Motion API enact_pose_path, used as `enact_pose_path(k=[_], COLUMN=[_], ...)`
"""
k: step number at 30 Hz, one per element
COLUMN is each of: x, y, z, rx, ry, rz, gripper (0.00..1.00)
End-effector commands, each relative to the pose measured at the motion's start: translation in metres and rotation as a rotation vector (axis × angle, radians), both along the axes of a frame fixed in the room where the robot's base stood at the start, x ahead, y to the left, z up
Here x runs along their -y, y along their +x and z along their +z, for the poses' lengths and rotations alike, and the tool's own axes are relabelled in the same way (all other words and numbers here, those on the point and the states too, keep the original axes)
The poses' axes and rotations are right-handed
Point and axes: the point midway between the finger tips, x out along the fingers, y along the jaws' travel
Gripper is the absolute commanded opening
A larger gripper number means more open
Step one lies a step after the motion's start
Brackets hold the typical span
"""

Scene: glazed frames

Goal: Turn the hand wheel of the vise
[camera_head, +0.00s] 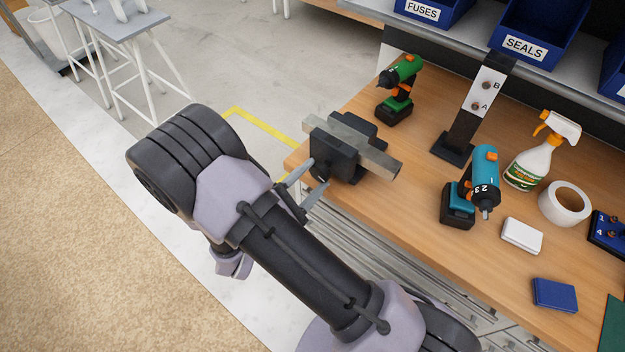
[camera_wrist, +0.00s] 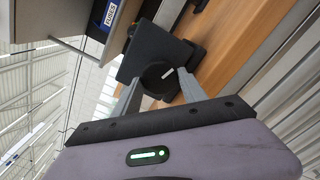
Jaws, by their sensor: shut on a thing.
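The vise (camera_head: 338,160) is a dark block with grey metal bars across its top, standing at the near left edge of the wooden workbench. Its dark round hand wheel (camera_head: 319,172) faces my arm and is partly hidden by my fingers in the head view. My gripper (camera_head: 317,174) is shut on the hand wheel, one finger on either side. In the wrist view, the wheel (camera_wrist: 156,78) lies between the two fingertips (camera_wrist: 160,76), and a short white mark shows on its face. The dark vise body (camera_wrist: 150,48) fills the space behind it.
A green drill (camera_head: 400,88), a black A/B stand (camera_head: 470,115), a teal drill (camera_head: 476,185), a spray bottle (camera_head: 535,160) and a tape roll (camera_head: 565,203) stand on the workbench (camera_head: 425,150). Blue bins (camera_head: 535,30) line the shelf above.

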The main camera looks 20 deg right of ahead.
Motion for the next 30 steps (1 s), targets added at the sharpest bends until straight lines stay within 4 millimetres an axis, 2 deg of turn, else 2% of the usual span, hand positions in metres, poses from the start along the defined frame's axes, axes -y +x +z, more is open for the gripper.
enact_pose_path(k=[18, 30], x=[-0.0004, -0.0003], y=[0.0004, 0.0003], z=[-0.0022, -0.0001], rx=[0.431, 0.574], ry=[0.315, 0.419], rz=[0.0, 0.0], gripper=[0.09, 0.09])
